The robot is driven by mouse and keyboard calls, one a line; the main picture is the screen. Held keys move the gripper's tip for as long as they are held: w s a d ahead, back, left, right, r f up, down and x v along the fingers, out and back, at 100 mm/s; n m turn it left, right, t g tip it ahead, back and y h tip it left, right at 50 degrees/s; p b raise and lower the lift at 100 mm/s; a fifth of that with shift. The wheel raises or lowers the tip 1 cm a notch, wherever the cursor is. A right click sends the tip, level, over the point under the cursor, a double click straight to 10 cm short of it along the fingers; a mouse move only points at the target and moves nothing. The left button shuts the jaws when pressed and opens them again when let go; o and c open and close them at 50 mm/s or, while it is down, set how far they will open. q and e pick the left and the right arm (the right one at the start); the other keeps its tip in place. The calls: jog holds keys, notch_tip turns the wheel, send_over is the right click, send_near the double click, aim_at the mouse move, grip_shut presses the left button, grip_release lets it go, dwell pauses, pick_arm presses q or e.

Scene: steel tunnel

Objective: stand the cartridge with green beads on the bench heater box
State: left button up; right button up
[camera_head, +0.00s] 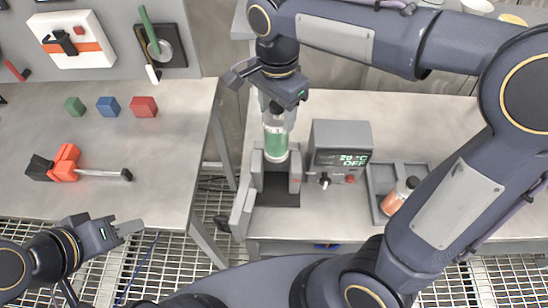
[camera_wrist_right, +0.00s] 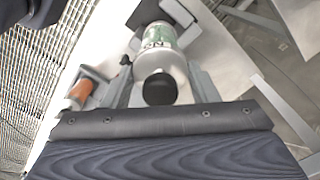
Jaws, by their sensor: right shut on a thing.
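The cartridge with green beads (camera_head: 276,142) is upright in the grip of my right gripper (camera_head: 275,108). Its black cap and white, green-marked body also show in the right wrist view (camera_wrist_right: 158,62), between the grey fingers (camera_wrist_right: 166,80). In the head view its lower end overlaps the grey open-fronted holder (camera_head: 257,172) beside the display unit; I cannot tell whether it touches the floor inside. The heater's display unit (camera_head: 340,142) reads about 20 °C and OFF. My left gripper (camera_head: 124,229) is empty at the lower left; its finger gap is unclear.
A grey tray (camera_head: 376,207) right of the heater holds a cartridge with orange contents (camera_head: 399,195). A grey flap (camera_head: 242,206) stands at the holder's left. The left table (camera_head: 110,190) carries an orange-black tool (camera_head: 65,163) and coloured cubes (camera_head: 108,106). A gap separates the tables.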

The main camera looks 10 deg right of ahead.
aim_at(276, 154)
notch_tip(276, 154, down, 15)
jog(key=shift+f, duration=0.15)
dwell(0.4)
